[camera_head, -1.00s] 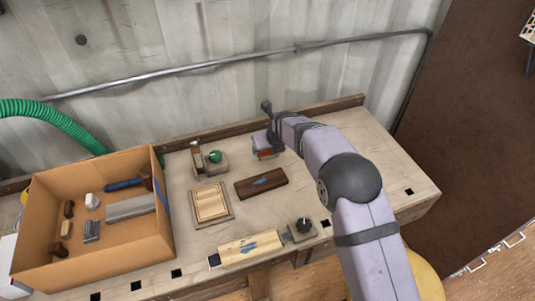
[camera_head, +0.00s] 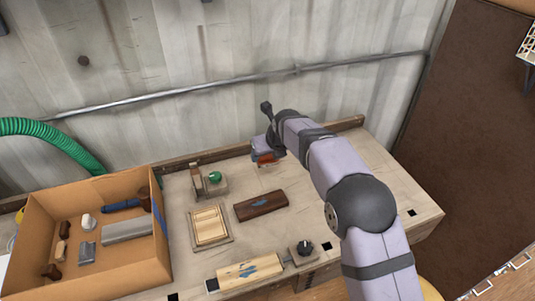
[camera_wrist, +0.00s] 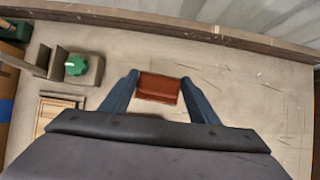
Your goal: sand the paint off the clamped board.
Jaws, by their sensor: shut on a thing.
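The clamped board (camera_head: 250,269) is pale wood with blue paint patches. It lies along the bench's front edge in the head view, with a dark-knobbed clamp (camera_head: 301,251) at its right end. My gripper (camera_head: 264,152) is near the back of the bench, well away from the board. It is shut on a red-brown block (camera_wrist: 158,88), which shows between the blue fingers in the wrist view. The block also shows under my gripper in the head view (camera_head: 266,158). It appears to be above the bench top; its underside is hidden.
A dark board (camera_head: 261,205) with a blue mark lies mid-bench. Beside it are a framed pale wooden piece (camera_head: 209,225) and a green-knobbed fixture (camera_head: 214,178). A cardboard box (camera_head: 37,222) of tools stands at left. The bench's right part is clear.

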